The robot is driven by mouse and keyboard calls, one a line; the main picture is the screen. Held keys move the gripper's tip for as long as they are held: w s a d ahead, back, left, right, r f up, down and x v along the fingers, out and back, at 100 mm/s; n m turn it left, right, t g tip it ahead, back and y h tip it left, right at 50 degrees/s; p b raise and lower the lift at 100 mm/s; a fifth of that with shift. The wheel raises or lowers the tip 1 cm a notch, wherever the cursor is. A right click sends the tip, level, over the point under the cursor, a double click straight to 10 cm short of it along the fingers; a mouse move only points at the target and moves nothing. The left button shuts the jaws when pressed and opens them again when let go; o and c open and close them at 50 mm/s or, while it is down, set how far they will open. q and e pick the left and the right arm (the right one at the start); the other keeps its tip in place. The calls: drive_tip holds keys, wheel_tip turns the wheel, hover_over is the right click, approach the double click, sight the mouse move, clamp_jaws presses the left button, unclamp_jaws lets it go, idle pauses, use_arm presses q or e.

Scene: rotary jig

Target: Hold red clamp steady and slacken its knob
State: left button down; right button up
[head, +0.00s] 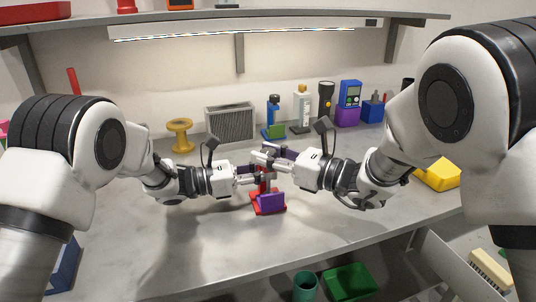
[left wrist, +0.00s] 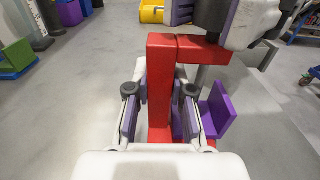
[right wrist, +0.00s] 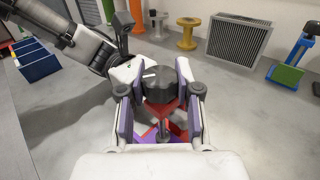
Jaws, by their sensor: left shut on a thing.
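The red clamp (head: 268,208) stands on the bench in the middle of the head view. Its red upright post (left wrist: 160,85) shows in the left wrist view, with a red arm at its top and a purple plate (left wrist: 222,108) beside it. My left gripper (left wrist: 160,105) is shut on the post from the left. The dark round knob (right wrist: 160,87) on top of the clamp shows in the right wrist view. My right gripper (right wrist: 160,80) has its fingers on both sides of the knob. Whether both pads press on it is unclear.
A yellow bin (head: 438,176) is at the right. The bench front is clear. A shelf (head: 230,17) runs above.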

clamp_jaws()
drive_tip(key=shift+n+g+y, duration=0.5)
drive_tip(key=shift+n+g, duration=0.2)
drive_tip(key=shift+g, duration=0.2)
use_arm(q)
drive_tip(key=shift+d, duration=0.1)
use_arm(e)
drive_tip(key=shift+a+n+g+y, duration=0.1)
drive_tip(key=shift+n+g+y, duration=0.3)
drive_tip(key=shift+n+g, duration=1.15)
drive_tip(key=shift+n+g+y, duration=0.4)
drive_tip(key=shift+n+g, duration=0.45)
drive_tip(key=shift+g, duration=1.3)
use_arm(q)
drive_tip(key=shift+f, duration=0.1)
use_arm(e)
drive_tip(key=o, duration=1)
unclamp_jaws()
